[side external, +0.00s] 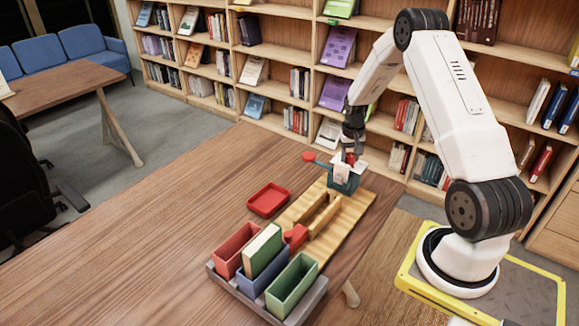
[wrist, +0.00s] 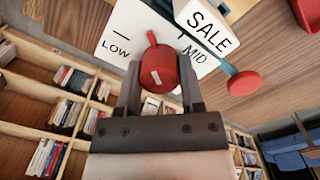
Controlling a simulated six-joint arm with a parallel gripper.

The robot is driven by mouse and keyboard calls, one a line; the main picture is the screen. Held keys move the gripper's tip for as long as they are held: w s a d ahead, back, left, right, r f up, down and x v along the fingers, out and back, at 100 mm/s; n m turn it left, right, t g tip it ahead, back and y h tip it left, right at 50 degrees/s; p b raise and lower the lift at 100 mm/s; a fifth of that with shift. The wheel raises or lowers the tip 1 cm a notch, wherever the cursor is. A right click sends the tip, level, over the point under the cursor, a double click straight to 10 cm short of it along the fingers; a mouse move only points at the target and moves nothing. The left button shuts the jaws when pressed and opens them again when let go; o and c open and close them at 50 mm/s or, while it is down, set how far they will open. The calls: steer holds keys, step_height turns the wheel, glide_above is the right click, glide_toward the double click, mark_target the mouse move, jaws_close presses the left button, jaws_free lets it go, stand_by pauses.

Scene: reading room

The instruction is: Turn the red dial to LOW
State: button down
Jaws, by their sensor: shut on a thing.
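The red dial (wrist: 160,68) sits on a white plate (wrist: 112,30) marked LOW on the left and MID on the right in the wrist view. Its narrow end points up in that picture, between the two marks, slightly tilted left. My gripper (wrist: 159,72) is shut on the dial, one finger on each side. In the side view, my gripper (side external: 352,156) reaches down to the dial on top of a teal box (side external: 343,181). The dial is mostly hidden there by the fingers. A white SALE card (wrist: 207,27) stands beside the dial.
A red disc on a teal lever (side external: 309,157) juts from the box's left. A wooden slotted board (side external: 352,210) lies in front, with a red tray (side external: 268,200) beside it. Coloured bins (side external: 293,285) stand nearer. The left table area is clear.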

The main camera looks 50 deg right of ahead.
mark_target(350, 155)
steer(key=n, duration=0.3)
steer(key=shift+n, duration=2.2)
steer(key=shift+c, duration=1.1)
jaws_free()
steer(key=shift+r, duration=0.15)
steer(key=shift+a+r, duration=0.1)
steer(key=shift+r, duration=3.65)
